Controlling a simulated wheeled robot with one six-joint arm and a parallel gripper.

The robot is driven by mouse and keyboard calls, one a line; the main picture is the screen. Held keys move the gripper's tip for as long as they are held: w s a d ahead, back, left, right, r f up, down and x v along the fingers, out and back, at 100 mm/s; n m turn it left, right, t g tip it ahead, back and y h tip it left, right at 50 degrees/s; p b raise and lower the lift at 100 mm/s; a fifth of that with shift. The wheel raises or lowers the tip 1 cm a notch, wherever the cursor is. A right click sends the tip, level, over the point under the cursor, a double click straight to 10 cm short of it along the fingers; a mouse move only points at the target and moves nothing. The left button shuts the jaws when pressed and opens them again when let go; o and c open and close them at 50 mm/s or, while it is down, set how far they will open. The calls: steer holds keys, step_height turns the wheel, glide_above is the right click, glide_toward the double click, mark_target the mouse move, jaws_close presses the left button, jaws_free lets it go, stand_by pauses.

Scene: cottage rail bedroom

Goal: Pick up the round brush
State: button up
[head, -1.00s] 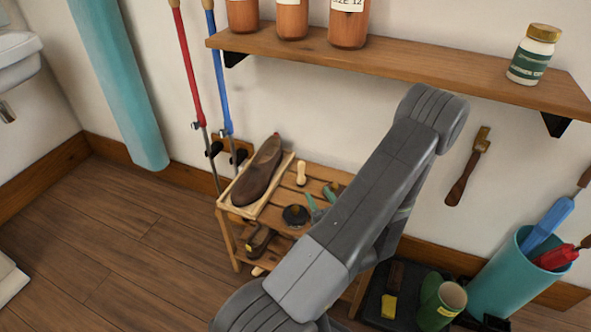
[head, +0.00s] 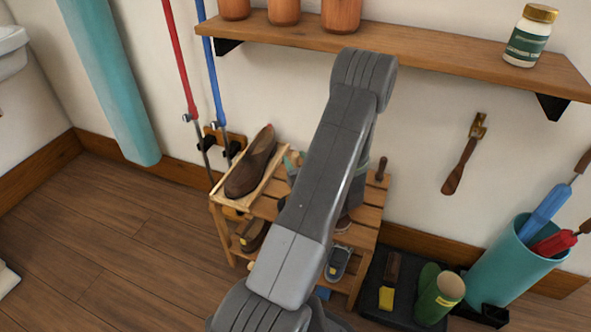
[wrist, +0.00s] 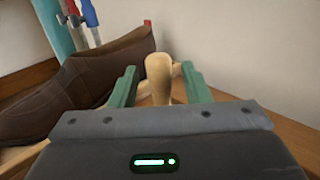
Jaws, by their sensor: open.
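A pale wooden knobbed handle (wrist: 158,68), which looks like the round brush's, stands upright on the rack beside the brown shoe. Its lower end is hidden by my gripper body in the wrist view, so I see no bristles. My gripper (wrist: 158,72) is open, with one green finger on each side of the handle. I see gaps on both sides, and the fingers do not appear to touch it. In the head view my arm covers most of the gripper and the middle of the rack.
The brown shoe (head: 251,163) lies in a tray left of the gripper and also fills the left of the wrist view (wrist: 75,85). The slatted wooden rack (head: 367,215) stands against the wall. A shelf (head: 430,62) runs above. A dark-handled item (head: 382,168) stands at the rack's right.

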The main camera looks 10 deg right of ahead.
steer(key=shift+w, duration=0.35)
jaws_close()
step_height(320, 180, up, 10)
steer(key=p, duration=0.3)
